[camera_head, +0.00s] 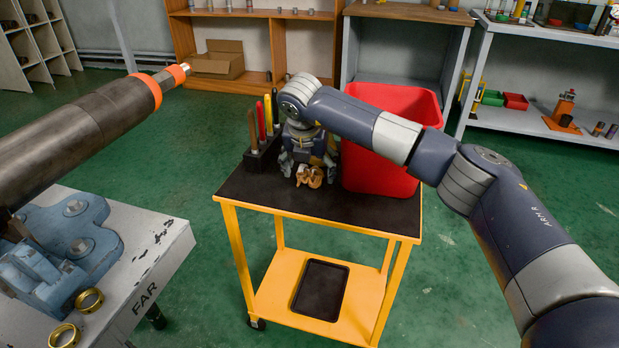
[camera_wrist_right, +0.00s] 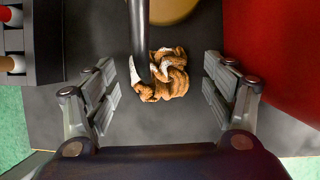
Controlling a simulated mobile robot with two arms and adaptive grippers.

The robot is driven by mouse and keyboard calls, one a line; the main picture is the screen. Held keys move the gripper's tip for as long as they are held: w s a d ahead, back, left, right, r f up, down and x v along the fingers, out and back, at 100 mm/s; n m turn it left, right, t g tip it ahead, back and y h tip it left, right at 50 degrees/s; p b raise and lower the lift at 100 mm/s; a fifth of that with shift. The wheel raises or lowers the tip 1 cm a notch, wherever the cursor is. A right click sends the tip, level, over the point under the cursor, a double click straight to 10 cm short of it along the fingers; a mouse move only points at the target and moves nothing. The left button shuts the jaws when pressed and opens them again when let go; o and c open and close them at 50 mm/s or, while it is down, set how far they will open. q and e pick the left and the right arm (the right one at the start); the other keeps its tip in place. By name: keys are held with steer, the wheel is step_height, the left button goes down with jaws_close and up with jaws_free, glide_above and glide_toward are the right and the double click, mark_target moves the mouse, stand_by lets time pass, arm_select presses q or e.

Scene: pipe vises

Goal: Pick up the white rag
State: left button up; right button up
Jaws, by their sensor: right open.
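A crumpled rag (camera_head: 311,178) lies on the black top of the yellow cart (camera_head: 364,213). It looks orange-brown with a few white patches, and no plainly white rag shows. My right gripper (camera_head: 307,168) points down over the cart top, just behind the rag in the head view. In the right wrist view the rag (camera_wrist_right: 172,76) lies between the two spread fingers, untouched by either. A dark rod (camera_wrist_right: 139,35) crosses close to the rag's left part and partly hides it. My left gripper is out of view.
A red bin (camera_head: 382,182) stands close on the right of the gripper. A black holder (camera_head: 262,160) with upright coloured-handled tools stands on its left. The cart's front top is clear. A large pipe (camera_head: 75,125) sits over the grey bench at left.

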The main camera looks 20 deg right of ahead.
mark_target(307, 173)
steer(key=shift+w+d+f, duration=0.15)
steer(key=shift+w+f, duration=0.1)
steer(key=shift+f, duration=0.35)
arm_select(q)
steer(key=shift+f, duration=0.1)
arm_select(e)
steer(key=c, duration=0.8)
steer(key=shift+o, duration=0.2)
steer(key=shift+a+r, duration=0.3)
steer(key=shift+r, duration=0.2)
step_height(307, 173, up, 6)
steer(key=shift+a+r+p, duration=0.15)
steer(key=shift+r+p, duration=0.1)
steer(key=shift+p, duration=0.45)
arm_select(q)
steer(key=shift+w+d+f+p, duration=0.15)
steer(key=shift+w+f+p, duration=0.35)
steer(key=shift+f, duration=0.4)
arm_select(e)
steer(key=s+a, duration=0.2)
steer(key=a, duration=0.7)
steer(key=s+a, duration=0.1)
steer(key=a, duration=0.9)
steer(key=shift+s+f, duration=0.2)
steer(key=shift+s, duration=0.2)
steer(key=shift+d, duration=0.1)
